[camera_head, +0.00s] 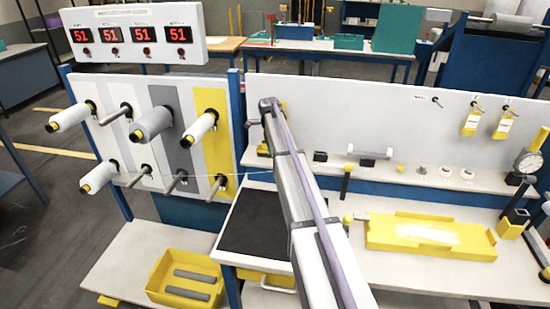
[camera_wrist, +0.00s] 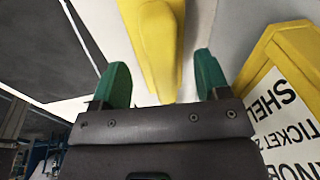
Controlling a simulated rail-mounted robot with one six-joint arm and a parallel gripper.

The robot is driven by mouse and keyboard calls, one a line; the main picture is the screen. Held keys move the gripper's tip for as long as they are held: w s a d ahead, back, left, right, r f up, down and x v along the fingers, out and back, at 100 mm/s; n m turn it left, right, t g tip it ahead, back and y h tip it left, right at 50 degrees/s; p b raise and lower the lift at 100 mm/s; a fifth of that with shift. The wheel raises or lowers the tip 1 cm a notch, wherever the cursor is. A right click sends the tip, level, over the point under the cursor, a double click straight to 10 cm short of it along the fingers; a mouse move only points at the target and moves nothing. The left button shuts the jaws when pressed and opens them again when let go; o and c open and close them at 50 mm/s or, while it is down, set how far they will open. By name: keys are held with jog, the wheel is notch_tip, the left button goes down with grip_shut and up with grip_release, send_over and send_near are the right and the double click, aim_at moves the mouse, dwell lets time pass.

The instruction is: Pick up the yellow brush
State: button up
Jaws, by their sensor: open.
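In the wrist view a long yellow piece (camera_wrist: 158,45), which looks like the yellow brush, comes down from the top edge and tapers towards my gripper (camera_wrist: 160,85). The green fingers are open, one on each side of it in the picture. A gap shows between the piece and each finger. Its upper part is out of frame, so its full shape cannot be told. In the head view my arm covers the gripper. Small bits of yellow (camera_head: 263,150) show beside the arm by the white back panel, too hidden to name.
A yellow-framed ticket (camera_wrist: 290,95) is close on the right in the wrist view. In the head view, yellow tags (camera_head: 503,127) hang on the back panel (camera_head: 370,110). A yellow tray (camera_head: 430,236) lies on the bench, and bobbins (camera_head: 152,122) stick out at left.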

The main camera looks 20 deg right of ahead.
jog(key=f, duration=0.1)
jog(key=f+b, duration=0.1)
jog(key=f, duration=0.1)
jog(key=shift+w+d, duration=0.1)
jog(key=shift+d, duration=0.1)
jog(key=shift+r, duration=0.25)
jog(key=c, duration=0.8)
jog(key=shift+c, duration=0.2)
